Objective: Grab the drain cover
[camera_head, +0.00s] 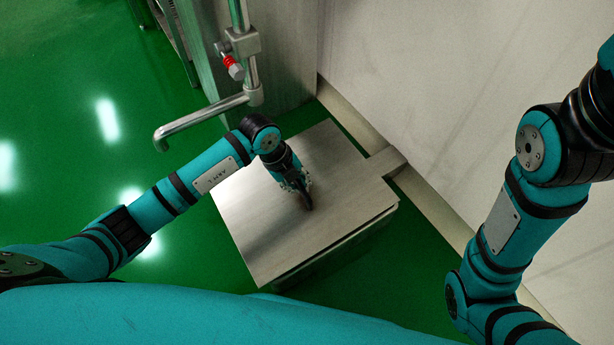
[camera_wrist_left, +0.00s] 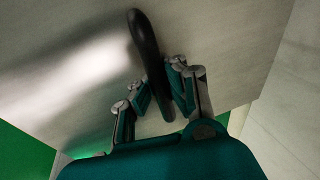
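The drain cover (camera_head: 345,195) is a broad, flat, square metal plate on a box-like metal base in the middle of the head view. Its brushed face (camera_wrist_left: 60,70) fills much of the left wrist view, where a black bar-like handle (camera_wrist_left: 147,45) stands on it. My left gripper (camera_head: 303,190) reaches down to the plate's middle. In the left wrist view its fingers (camera_wrist_left: 156,86) straddle the near part of the handle closely. Whether they press on it I cannot tell. The plate looks seated on its base. My right gripper is out of view; only its arm shows at right.
A bent metal pipe (camera_head: 205,118) with a red-ended valve (camera_head: 234,69) stands close behind my left arm. A pale wall (camera_head: 420,90) runs along the right side. The glossy green floor (camera_head: 60,80) is open at left.

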